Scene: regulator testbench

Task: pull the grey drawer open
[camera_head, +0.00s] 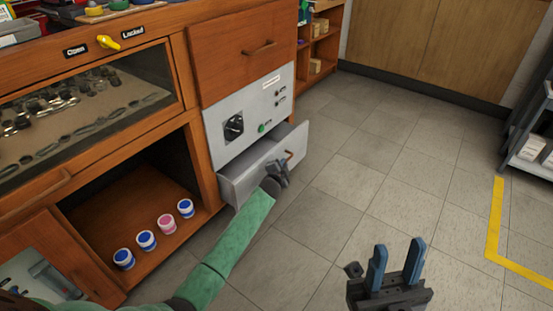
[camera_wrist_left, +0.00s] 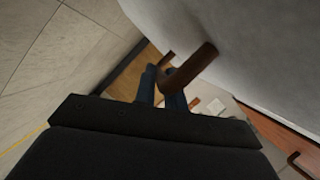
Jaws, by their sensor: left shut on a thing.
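The grey drawer (camera_head: 247,187) at the bottom right of the wooden bench stands partly open, and a gap shows behind its front. Its brown handle (camera_head: 289,155) shows at the front. My left gripper (camera_head: 283,168) is at the drawer front, shut on the handle. In the left wrist view the blue fingers (camera_wrist_left: 161,86) are around the brown handle (camera_wrist_left: 190,68), beside the pale drawer front (camera_wrist_left: 250,45). The fingertips are partly hidden there. My right gripper (camera_head: 397,262) is open and empty over the floor, apart from the drawer.
A grey panel (camera_head: 250,115) with a black knob (camera_head: 233,126) is above the drawer. An open compartment to the left holds several small jars (camera_head: 167,224). The tiled floor (camera_head: 350,180) in front of the drawer is clear. A shelf (camera_head: 532,150) stands far right.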

